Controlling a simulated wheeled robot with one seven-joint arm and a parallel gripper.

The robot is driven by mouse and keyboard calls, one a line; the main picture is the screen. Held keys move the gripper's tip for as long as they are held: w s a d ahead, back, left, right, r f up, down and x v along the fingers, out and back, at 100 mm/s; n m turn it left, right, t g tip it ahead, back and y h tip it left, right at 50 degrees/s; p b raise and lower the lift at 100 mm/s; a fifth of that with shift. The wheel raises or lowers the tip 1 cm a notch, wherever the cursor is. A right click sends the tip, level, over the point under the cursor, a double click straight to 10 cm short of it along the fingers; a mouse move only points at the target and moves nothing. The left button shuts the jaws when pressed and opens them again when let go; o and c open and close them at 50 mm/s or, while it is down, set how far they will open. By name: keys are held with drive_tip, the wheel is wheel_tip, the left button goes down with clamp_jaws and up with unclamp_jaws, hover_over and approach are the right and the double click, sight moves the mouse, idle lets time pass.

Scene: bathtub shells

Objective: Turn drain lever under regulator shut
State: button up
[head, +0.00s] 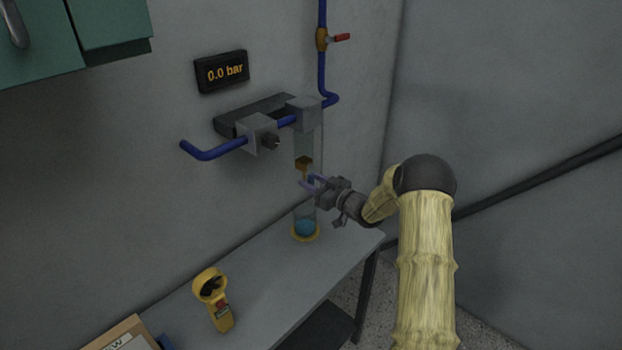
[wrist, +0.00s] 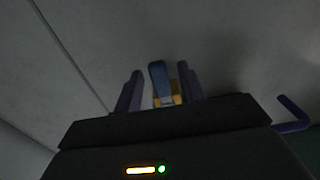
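The regulator is a pair of grey blocks (head: 258,134) on the blue pipe. A clear bowl (head: 304,143) hangs under its right block, with a brass drain fitting (head: 304,162) at the bottom. The small blue drain lever (wrist: 159,80) stands between my gripper's fingers in the wrist view, with brass (wrist: 177,97) showing beside it. My gripper (head: 308,181) is at the drain fitting in the head view. Its two purple fingers are open on either side of the lever, with gaps visible. I cannot tell whether the lever is in its open or shut position.
A clear cup with blue liquid (head: 305,227) stands on the grey bench (head: 262,277) below the drain. A yellow handheld device (head: 214,300) lies farther left. The wall display (head: 222,72) reads 0.0 bar. A red-handled valve (head: 341,38) is on the upper pipe.

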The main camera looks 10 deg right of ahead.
drive_tip(key=shift+w+a, duration=0.25)
drive_tip(key=shift+w, duration=0.1)
clamp_jaws()
